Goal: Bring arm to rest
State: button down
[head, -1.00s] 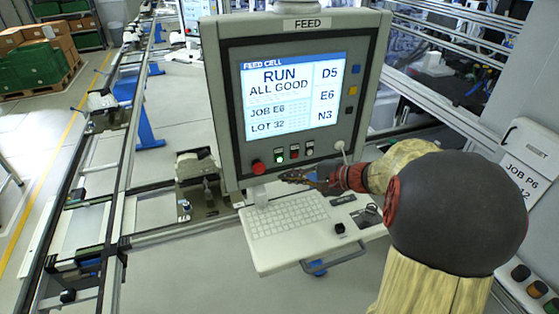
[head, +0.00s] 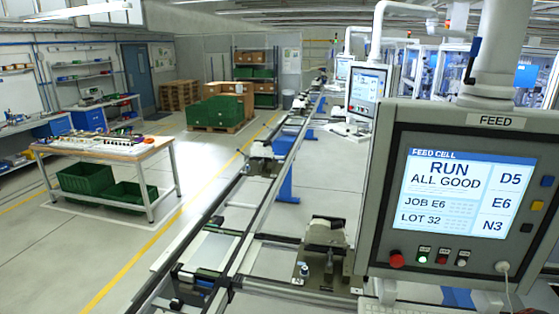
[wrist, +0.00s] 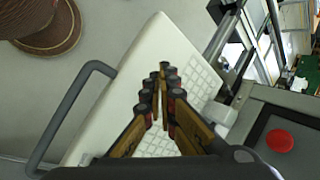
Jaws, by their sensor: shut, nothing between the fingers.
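My gripper (wrist: 164,88) shows in the wrist view, with its dark and tan fingers drawn together at the tips and nothing between them. It is above the white keyboard shelf (wrist: 120,92) of the feed panel, apart from the keys as far as I can tell. The arm and gripper are out of the head view now. The feed panel (head: 377,205) stands at the right of the head view, its screen reading RUN, ALL GOOD, JOB E6, LOT 32. Its red button (wrist: 280,141) shows at the right of the wrist view.
A grey shelf handle (wrist: 68,118) lies left of my gripper. The conveyor line (head: 240,262) runs away through the middle of the head view. A workbench (head: 165,150) with green crates (head: 86,180) below stands at left. Floor between is clear.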

jog(key=s+a+f+n+h+b, duration=0.2)
jog(key=s+a+f+n+b, duration=0.1)
jog(key=a+n+b, duration=0.3)
jog(key=s+a+f+n+t+h+b, duration=0.1)
jog(key=s+a+n+b, duration=0.4)
jog(key=b, duration=0.5)
notch_tip(320, 180, down, 2)
jog(key=shift+s+a+f+n+h+b, duration=0.25)
jog(key=shift+a+n+h+b, duration=0.1)
jog(key=shift+a+n+h, duration=0.35)
jog(key=shift+d, duration=0.1)
